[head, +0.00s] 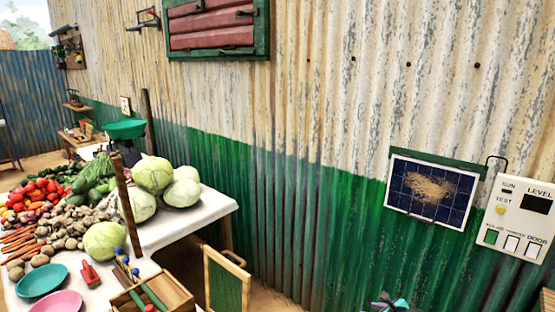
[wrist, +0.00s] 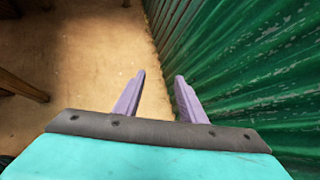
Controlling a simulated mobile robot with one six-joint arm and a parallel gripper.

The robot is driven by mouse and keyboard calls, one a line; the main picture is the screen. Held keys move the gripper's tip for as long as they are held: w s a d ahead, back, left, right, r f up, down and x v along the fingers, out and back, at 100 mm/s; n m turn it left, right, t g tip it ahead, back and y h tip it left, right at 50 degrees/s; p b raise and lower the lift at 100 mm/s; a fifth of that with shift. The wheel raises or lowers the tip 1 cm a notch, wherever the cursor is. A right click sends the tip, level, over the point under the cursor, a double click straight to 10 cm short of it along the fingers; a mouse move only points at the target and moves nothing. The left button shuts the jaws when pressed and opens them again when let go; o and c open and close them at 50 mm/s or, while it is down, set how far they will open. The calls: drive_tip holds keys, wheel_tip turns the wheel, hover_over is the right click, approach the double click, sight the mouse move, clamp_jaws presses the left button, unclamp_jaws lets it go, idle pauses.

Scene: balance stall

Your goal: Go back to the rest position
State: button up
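My gripper (wrist: 159,76) shows in the wrist view with its two pale purple fingers apart and nothing between them. It hangs above bare tan ground (wrist: 90,75), with a green corrugated wall (wrist: 245,60) close on the right. In the head view, a small dark and teal part at the bottom edge, right of centre, may be the top of my arm. The gripper's fingers cannot be made out there.
A white-topped stall table (head: 215,208) with vegetables stands at the left. A wooden crate (head: 172,292) and a green-panelled board (head: 226,284) are at the bottom. A solar panel (head: 431,190) and a white level box (head: 517,218) hang on the wall at the right.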

drive_tip(key=s+a+f+n+g+y, duration=0.1)
drive_tip(key=s+a+f+n+g, duration=0.95)
drive_tip(key=s+a+f, duration=1.15)
drive_tip(key=s+d+n+g+h, duration=0.2)
drive_tip(key=s+n, duration=0.7)
drive_tip(key=s, duration=0.2)
drive_tip(key=s+d+f+n+g+h, duration=0.1)
drive_tip(key=s+d+n+g, duration=0.1)
drive_tip(key=s+n, duration=0.8)
drive_tip(key=shift+s+d+g+h, duration=0.35)
drive_tip(key=shift+d+h, duration=0.05)
drive_tip(key=shift+d, duration=0.05)
drive_tip(key=shift+f, duration=0.1)
drive_tip(key=shift+c, duration=0.7)
